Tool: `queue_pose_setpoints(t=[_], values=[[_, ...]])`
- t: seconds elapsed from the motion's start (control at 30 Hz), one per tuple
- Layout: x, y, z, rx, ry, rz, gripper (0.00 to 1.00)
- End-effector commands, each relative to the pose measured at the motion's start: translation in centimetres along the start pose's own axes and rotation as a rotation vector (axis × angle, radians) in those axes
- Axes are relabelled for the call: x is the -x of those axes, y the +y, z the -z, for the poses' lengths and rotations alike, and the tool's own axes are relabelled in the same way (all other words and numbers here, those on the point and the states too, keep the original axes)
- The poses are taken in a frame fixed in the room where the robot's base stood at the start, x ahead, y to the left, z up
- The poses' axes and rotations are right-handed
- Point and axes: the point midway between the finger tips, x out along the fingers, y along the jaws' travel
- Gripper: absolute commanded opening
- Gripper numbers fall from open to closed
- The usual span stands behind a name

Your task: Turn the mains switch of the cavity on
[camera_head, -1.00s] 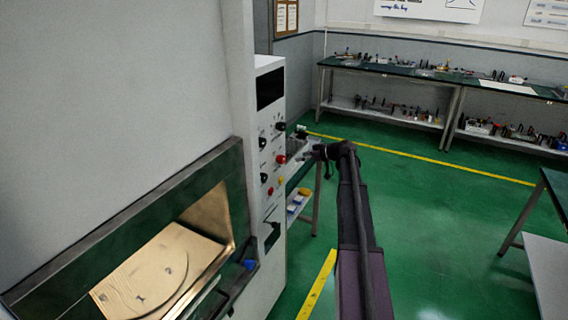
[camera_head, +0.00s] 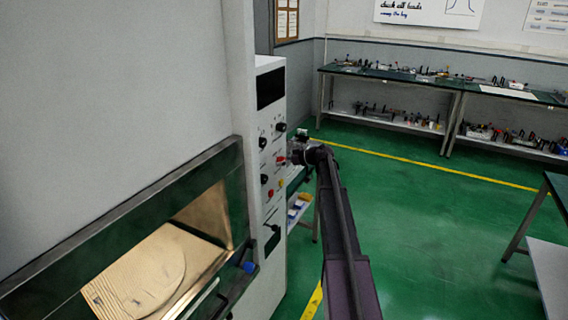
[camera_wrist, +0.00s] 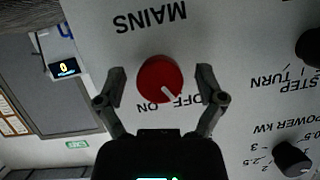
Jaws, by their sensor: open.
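The mains switch is a round red knob (camera_wrist: 160,80) on the pale control panel, with MAINS, ON and OFF lettering upside down in the wrist view. Its white pointer mark aims down and to the right, near the OFF lettering. My gripper (camera_wrist: 163,82) is open, with one finger on each side of the knob and a gap visible on both sides. In the head view my gripper (camera_head: 290,159) is at the panel face of the cabinet (camera_head: 270,200); the arm partly blocks the view there.
Other black knobs sit on the panel, including the power knob (camera_wrist: 292,160) at the lower right of the wrist view. The open cavity (camera_head: 170,260) is at the left of the head view. Green floor (camera_head: 430,220) is free to the right, with workbenches (camera_head: 440,80) behind.

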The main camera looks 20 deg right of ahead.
Motion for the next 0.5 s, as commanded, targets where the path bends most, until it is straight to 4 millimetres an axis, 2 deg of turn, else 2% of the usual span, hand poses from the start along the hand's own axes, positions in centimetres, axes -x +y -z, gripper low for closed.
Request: queue_pose_setpoints(t=[0.1,0.37,0.5], values=[[0.05,0.02,-0.01,0.0,0.0,0.0,0.85],[0.09,0.04,-0.02,0.0,0.0,0.0,0.08],[0.1,0.05,-0.03,0.0,0.0,0.0,0.06]])
